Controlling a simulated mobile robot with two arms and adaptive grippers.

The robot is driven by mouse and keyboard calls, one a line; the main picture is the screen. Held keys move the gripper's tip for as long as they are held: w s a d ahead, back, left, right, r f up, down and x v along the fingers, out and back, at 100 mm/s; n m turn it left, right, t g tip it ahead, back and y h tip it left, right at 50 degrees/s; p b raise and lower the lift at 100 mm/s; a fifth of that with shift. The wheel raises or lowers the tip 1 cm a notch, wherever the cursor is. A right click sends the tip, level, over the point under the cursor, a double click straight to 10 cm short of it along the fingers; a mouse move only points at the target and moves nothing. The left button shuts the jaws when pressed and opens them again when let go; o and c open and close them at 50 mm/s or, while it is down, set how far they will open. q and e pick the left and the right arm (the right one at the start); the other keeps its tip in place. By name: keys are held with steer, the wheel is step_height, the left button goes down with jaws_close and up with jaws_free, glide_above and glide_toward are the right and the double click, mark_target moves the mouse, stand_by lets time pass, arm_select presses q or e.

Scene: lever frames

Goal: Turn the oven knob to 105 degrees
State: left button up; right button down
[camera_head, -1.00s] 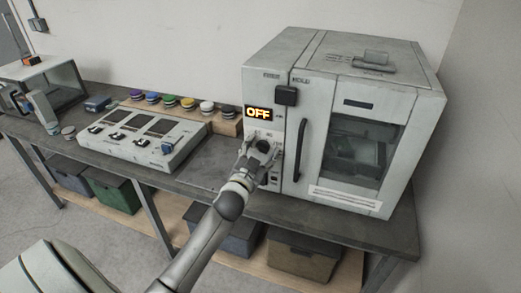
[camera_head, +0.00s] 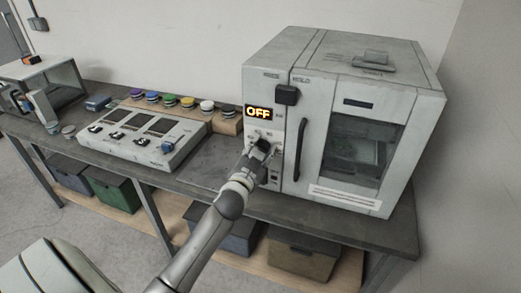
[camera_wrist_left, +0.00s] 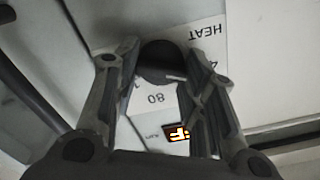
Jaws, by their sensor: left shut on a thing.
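The oven (camera_head: 345,105) is a grey box with a windowed door at the right of the table. Its display (camera_head: 258,113) reads OFF in the head view; part of the display also shows in the left wrist view (camera_wrist_left: 178,132). The dark round oven knob (camera_wrist_left: 162,62) sits on a white dial plate (camera_wrist_left: 205,60) with HEAT and 80 printed on it, upside down in the wrist view. My left gripper (camera_head: 262,150) is at the knob, with its two fingers (camera_wrist_left: 158,75) shut on either side of it. The fingers partly hide the dial. My right gripper is not in view.
A dark vertical door handle (camera_head: 301,149) stands just right of the knob panel. A sloped control panel (camera_head: 140,137) and a row of coloured buttons (camera_head: 169,100) are to the left. Bins (camera_head: 303,255) sit on the shelf below. Bare table lies between panel and oven.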

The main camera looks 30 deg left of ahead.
arm_select(q)
steer(key=shift+m, duration=1.2)
steer(key=m+p, duration=0.1)
steer(key=m, duration=0.2)
steer(key=shift+m, duration=0.3)
steer(key=m, duration=0.3)
steer(key=shift+d+f+m, duration=0.1)
steer(key=shift+m, duration=0.2)
steer(key=m+p, duration=0.1)
steer(key=m, duration=0.2)
steer(key=shift+m, duration=0.4)
steer(key=m, duration=0.3)
steer(key=shift+f+m+p, duration=0.1)
steer(key=shift+m+p, duration=0.2)
steer(key=m, duration=0.2)
steer(key=shift+m+p, duration=0.3)
steer(key=shift+p, duration=0.05)
steer(key=m+p, duration=0.1)
steer(key=m, duration=0.5)
steer(key=shift+f+p, duration=0.15)
steer(key=shift+p, duration=0.25)
steer(key=shift+m, duration=0.3)
